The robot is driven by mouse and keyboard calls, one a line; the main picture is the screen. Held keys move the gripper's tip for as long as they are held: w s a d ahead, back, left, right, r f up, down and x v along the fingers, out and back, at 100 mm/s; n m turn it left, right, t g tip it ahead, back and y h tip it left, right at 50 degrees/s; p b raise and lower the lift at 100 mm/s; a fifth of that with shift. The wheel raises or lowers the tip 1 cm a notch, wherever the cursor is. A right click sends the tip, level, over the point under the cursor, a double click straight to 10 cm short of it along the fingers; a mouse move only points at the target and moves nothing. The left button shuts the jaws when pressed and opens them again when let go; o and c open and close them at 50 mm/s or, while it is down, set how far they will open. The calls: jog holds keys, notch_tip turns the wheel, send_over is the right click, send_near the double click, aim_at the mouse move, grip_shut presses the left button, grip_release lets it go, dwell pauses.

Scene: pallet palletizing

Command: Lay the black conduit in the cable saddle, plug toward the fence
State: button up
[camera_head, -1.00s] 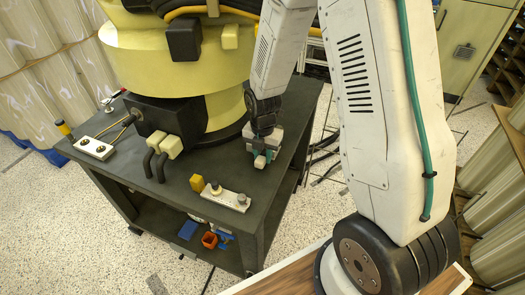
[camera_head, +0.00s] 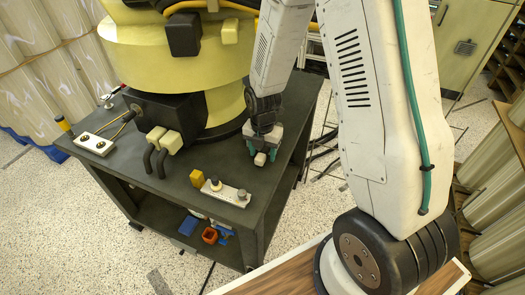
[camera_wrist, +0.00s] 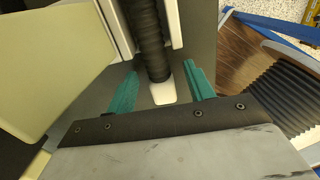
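My gripper (camera_head: 261,158) hangs low over the dark table in the head view. In the wrist view its two teal fingers (camera_wrist: 161,84) are spread open. A black ribbed conduit (camera_wrist: 151,38) with a white end (camera_wrist: 162,92) runs down the picture between them, with a visible gap on each side. Pale rails flank its upper part; I cannot tell if they are the cable saddle. A small white piece (camera_head: 260,159) shows at the fingertips in the head view. The contact between conduit and table is hidden.
The yellow machine base (camera_head: 178,55) stands close behind my gripper on the dark table (camera_head: 228,222).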

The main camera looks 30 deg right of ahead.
jog(key=shift+r, duration=0.1)
notch_tip(320, 180, up, 8)
jog(key=shift+f, duration=0.2)
dwell(0.3)
